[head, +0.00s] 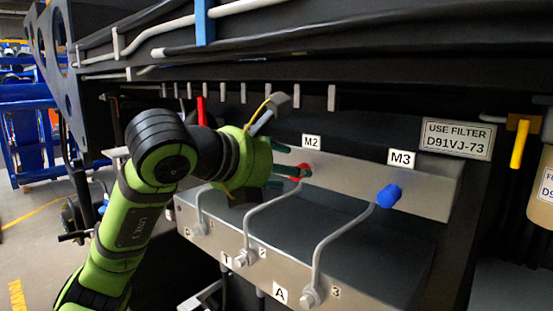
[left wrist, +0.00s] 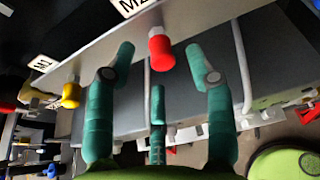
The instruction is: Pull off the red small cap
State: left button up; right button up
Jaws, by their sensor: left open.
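The small red cap (head: 304,169) sits on a fitting below the M2 label, on the grey metal bar. In the left wrist view the red cap (left wrist: 161,54) hangs at the top middle, on a pale fitting. My left gripper (head: 288,166) has teal fingers and reaches the cap from the left. In the left wrist view the open left gripper (left wrist: 160,62) has one finger on each side of the cap, with gaps visible. A third finger shows below the cap. The head view does not show clearly whether any finger touches it. My right gripper is not in view.
A blue cap (head: 388,195) sits under M3, right of the red cap. A yellow cap (left wrist: 71,94) shows at left in the wrist view. Bent grey pipes (head: 326,240) run down to the lower block (head: 215,237). Cables and a dark frame hang overhead.

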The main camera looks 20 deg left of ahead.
pick_arm(q)
jog(key=x, duration=0.3)
jog(key=shift+w+f+p, duration=0.15)
jog(key=shift+p, duration=0.15)
grip_shut()
jog(key=c, duration=0.7)
grip_release()
jog(key=shift+c, duration=0.2)
grip_shut()
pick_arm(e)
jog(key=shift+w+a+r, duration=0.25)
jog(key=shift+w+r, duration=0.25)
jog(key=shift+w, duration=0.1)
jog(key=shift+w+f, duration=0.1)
